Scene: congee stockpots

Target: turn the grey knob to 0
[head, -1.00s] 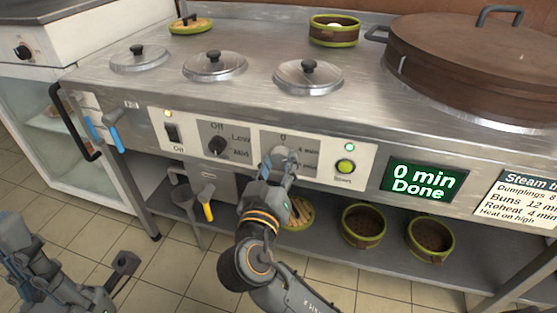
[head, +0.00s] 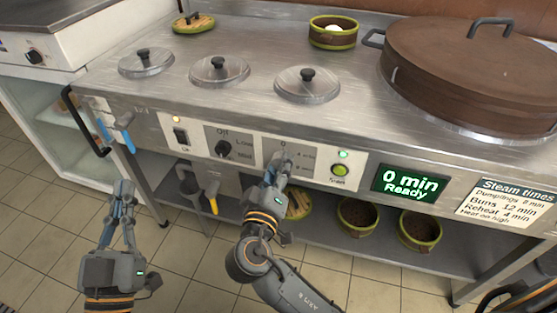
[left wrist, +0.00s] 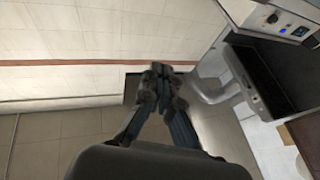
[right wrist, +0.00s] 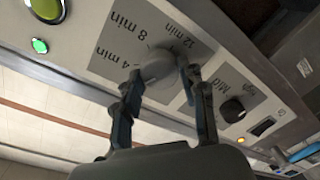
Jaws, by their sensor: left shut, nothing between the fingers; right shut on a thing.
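The grey knob (right wrist: 157,63) is a round dial on a grey panel marked 4 min, 8 min and 12 min in the right wrist view. My right gripper (right wrist: 162,82) is shut on it, one finger on each side. In the head view my right gripper (head: 281,165) covers most of the knob, and the 0 mark shows just above. I cannot tell which mark the knob points to. The green display (head: 409,184) reads "0 min Ready". My left gripper (head: 124,192) is shut and empty, in front of the counter at the left.
A black knob (head: 223,148) with Off, Low and Mid marks sits left of the grey panel. Bowls (head: 357,217) stand on the shelf below.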

